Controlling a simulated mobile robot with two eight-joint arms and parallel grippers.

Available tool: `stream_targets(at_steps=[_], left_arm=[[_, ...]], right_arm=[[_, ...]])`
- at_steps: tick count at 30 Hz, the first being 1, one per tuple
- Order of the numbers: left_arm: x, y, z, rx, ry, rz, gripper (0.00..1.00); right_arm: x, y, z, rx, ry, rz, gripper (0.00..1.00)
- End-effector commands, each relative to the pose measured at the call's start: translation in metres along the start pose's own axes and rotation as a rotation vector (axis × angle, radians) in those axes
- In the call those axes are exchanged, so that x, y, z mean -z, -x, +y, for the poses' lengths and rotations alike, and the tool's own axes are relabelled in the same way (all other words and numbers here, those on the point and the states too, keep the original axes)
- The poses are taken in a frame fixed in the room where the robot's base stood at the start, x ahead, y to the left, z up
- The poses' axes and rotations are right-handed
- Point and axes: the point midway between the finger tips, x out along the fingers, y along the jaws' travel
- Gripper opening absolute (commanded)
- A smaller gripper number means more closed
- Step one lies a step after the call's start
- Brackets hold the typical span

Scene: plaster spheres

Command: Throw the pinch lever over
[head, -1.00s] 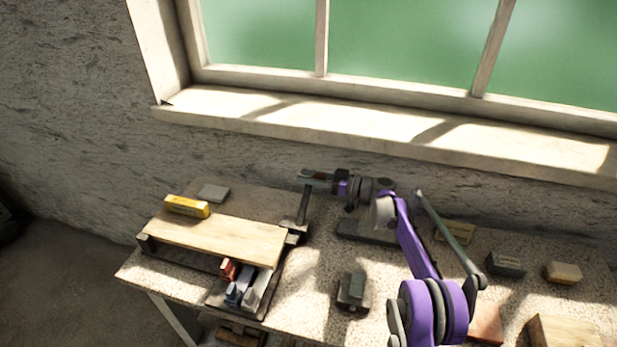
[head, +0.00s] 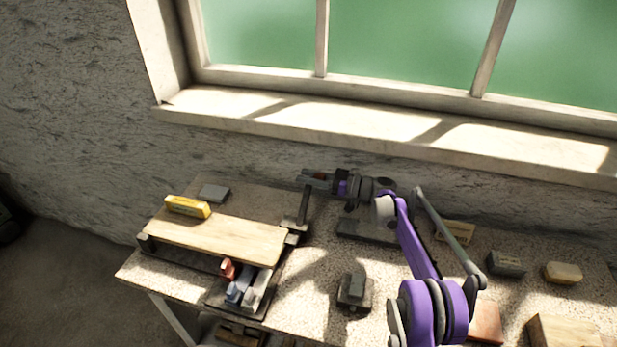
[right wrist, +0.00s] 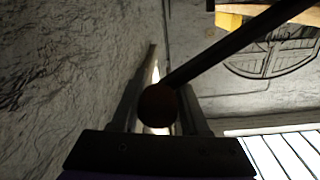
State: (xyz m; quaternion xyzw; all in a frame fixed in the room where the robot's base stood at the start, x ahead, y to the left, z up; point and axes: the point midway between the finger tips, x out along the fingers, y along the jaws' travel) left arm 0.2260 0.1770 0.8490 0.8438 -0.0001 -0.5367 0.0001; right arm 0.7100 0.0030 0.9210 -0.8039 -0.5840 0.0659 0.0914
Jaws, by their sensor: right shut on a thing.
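The pinch lever (head: 304,205) is a dark, nearly upright bar at the right end of the wooden board on the bench. In the right wrist view the lever's dark bar (right wrist: 225,52) runs from the upper right down to a round reddish-brown knob (right wrist: 158,104). My right gripper (head: 308,179) lies level at the lever's top, in front of the wall. In the right wrist view its fingers (right wrist: 158,100) stand on both sides of the knob, shut on it. My left gripper is in no view.
A yellow box (head: 188,206) sits on the wooden board (head: 215,238), with a grey slab (head: 214,193) behind it. Below the board is a tray (head: 238,304) with several small blocks. A dark block (head: 354,289) stands mid-bench. More blocks, including a tan one (head: 562,272), lie right.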

Motion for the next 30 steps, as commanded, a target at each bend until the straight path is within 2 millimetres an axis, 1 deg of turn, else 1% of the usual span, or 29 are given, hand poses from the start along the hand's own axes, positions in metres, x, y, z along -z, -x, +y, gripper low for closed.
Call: stream_targets(at_steps=[1, 11, 17, 20, 24, 30], left_arm=[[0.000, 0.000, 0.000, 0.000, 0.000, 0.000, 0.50], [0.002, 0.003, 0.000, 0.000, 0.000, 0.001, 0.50], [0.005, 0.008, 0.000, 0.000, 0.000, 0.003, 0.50], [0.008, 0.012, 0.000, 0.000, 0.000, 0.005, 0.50], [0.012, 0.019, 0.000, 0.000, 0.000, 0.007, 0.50], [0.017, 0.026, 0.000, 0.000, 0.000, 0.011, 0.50]], right_arm=[[-0.001, 0.002, 0.002, -0.007, 0.008, -0.005, 0.00], [0.006, 0.002, -0.005, -0.004, 0.053, -0.001, 0.00], [0.015, 0.002, -0.015, -0.003, 0.119, 0.003, 0.00], [0.023, 0.003, -0.024, -0.001, 0.179, 0.006, 0.00], [0.035, 0.003, -0.041, 0.000, 0.291, 0.012, 0.00], [0.047, 0.004, -0.067, 0.003, 0.450, 0.020, 0.00]])
